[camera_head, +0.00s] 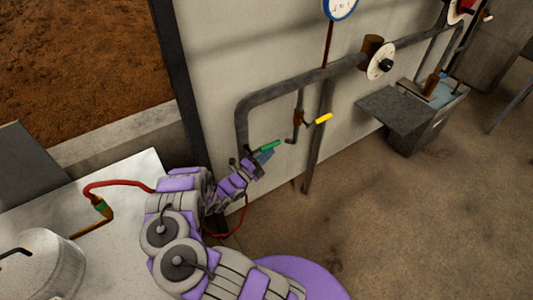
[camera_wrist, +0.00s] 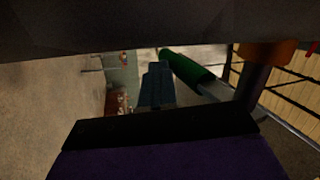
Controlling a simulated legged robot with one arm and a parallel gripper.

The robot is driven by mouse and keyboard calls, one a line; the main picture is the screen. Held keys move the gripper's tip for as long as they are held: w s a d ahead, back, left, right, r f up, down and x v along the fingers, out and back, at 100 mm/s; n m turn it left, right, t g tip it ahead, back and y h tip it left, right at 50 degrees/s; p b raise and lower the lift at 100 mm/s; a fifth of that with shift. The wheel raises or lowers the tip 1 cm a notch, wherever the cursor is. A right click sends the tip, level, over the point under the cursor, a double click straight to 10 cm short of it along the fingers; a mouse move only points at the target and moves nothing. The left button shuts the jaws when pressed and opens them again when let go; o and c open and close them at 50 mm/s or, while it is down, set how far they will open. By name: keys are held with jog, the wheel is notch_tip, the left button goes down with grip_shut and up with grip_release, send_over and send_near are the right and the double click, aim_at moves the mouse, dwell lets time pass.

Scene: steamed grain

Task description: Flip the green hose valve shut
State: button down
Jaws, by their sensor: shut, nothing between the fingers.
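The green valve handle (camera_head: 270,145) sticks out to the right near the lower end of the grey pipe (camera_head: 300,82) on the wall. My gripper (camera_head: 265,156) is shut and empty, just below the green handle in the head view. In the wrist view the green handle (camera_wrist: 187,67) runs diagonally beside the blue-grey fingers of my gripper (camera_wrist: 157,85), to their right. I cannot tell whether they touch. The valve body under the handle is partly hidden by my gripper and wrist.
A yellow-handled valve (camera_head: 323,119) sits to the right on a thinner pipe. A red hose (camera_head: 118,184) lies over the white table (camera_head: 130,210), beside a metal pot (camera_head: 45,262). A grey box with an open lid (camera_head: 395,106) stands right. The floor at right is mostly clear.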

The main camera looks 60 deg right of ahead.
jog(key=shift+a+r, duration=0.25)
jog(key=shift+r, duration=0.75)
jog(key=s+a+p, duration=0.2)
jog(key=s+a, duration=0.2)
jog(key=a, duration=0.2)
jog(key=s+a+r+p, duration=0.1)
jog(key=s+a+p, duration=0.1)
jog(key=s+a, duration=0.2)
jog(key=a, duration=0.3)
jog(key=shift+a+r, duration=0.15)
jog(key=shift+r, duration=0.15)
jog(key=shift+s, duration=0.15)
